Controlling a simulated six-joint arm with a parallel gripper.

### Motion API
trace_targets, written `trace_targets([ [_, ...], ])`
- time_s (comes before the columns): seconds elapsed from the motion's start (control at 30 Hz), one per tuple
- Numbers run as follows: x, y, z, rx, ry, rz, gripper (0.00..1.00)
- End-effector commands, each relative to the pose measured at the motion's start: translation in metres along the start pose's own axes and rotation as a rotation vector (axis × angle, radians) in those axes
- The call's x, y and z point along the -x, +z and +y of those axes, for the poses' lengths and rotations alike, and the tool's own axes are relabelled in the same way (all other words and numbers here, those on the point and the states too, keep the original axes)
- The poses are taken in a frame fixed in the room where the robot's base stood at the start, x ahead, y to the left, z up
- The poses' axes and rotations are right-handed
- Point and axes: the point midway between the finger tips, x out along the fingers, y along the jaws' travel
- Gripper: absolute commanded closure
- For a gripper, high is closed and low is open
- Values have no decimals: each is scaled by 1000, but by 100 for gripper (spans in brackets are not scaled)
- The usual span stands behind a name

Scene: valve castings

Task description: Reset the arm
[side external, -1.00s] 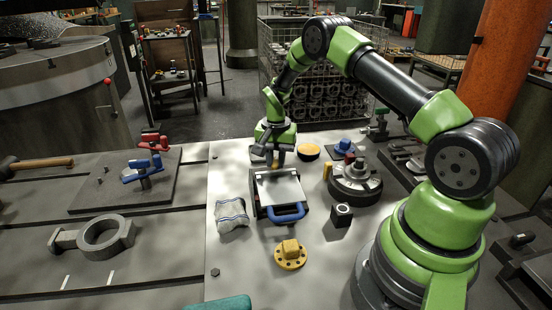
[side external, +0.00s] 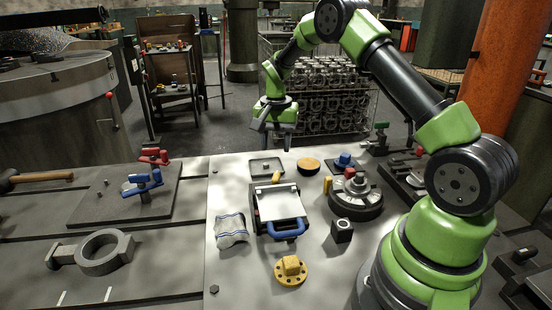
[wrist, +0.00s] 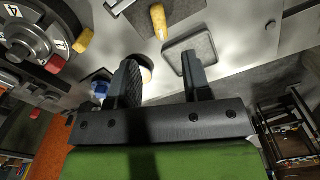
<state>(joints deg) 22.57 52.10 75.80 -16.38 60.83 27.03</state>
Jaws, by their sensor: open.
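My green and black arm is raised over the far edge of the light work plate (side external: 250,280). My gripper (side external: 272,142) hangs above the plate's back edge, apart from everything on it. In the wrist view my gripper (wrist: 160,75) shows two dark fingers spread wide with nothing between them. Beyond the fingers lie a shallow grey tray (wrist: 188,50) and a yellow piece (wrist: 158,22).
A device with a blue handle (side external: 288,230) stands mid-plate beside a striped cloth (side external: 231,231). A yellow flange (side external: 291,271), a black block (side external: 341,231) and a round dark fixture (side external: 357,197) are nearby. A wire crate of castings (side external: 325,95) stands behind. The air around my gripper looks clear.

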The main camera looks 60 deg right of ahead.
Motion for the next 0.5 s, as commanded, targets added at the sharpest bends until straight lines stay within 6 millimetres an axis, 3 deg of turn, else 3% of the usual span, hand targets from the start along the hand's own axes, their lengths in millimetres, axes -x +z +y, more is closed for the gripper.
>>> trace_targets([
  [0.5, 16, 2, -1, 9, -7, 4, 55],
])
